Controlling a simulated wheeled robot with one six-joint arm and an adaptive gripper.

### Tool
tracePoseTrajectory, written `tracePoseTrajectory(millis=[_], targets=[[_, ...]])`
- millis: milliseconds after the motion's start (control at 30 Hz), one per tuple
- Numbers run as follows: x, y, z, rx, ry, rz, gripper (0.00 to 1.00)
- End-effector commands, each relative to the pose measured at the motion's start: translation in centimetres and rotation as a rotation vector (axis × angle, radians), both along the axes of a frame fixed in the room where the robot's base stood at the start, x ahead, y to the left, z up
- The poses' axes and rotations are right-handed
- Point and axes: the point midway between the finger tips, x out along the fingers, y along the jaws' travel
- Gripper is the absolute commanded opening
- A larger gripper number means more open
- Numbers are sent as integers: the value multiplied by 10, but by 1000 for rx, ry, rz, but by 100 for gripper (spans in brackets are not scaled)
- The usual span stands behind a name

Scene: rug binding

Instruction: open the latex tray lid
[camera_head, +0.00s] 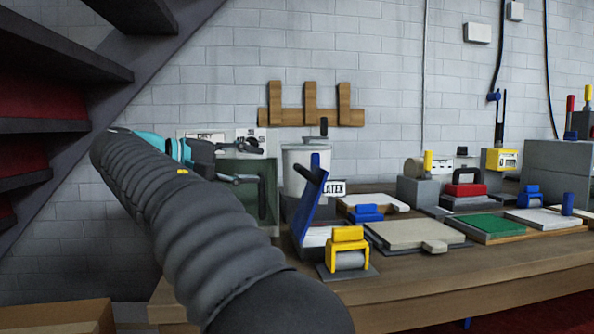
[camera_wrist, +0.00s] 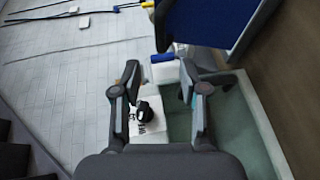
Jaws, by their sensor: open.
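The latex tray shows in the head view as a low tray with a pale inside (camera_head: 317,237), beside a white LATEX sign (camera_head: 334,187). Its blue lid (camera_head: 310,205) stands steeply raised, with a dark bar-like handle near its top. A blue panel, probably this lid, fills the upper right of the wrist view (camera_wrist: 222,20). My gripper (camera_head: 247,163) is left of the lid in the head view, apart from it and in front of a grey-green box. In the wrist view my gripper (camera_wrist: 160,75) is open, with nothing held between the fingers.
The grey-green box (camera_head: 268,175) with lettered white cards stands behind my gripper. A white pot (camera_head: 304,165) is behind the lid. A yellow-handled roller (camera_head: 348,241) sits close in front of the tray. A beige board (camera_head: 405,233) and other tools crowd the bench to the right.

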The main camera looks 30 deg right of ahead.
Motion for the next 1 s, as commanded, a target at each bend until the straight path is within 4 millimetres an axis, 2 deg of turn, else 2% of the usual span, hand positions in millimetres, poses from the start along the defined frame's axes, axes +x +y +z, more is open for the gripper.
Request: tracePoseTrajectory(millis=[200,533,733,1000], targets=[[3,-42,-7,0,2,-5,43],[10,-96,-15,2,1,-1,43],[13,-114,-18,2,1,3,43],[14,-119,-19,2,2,4,43]])
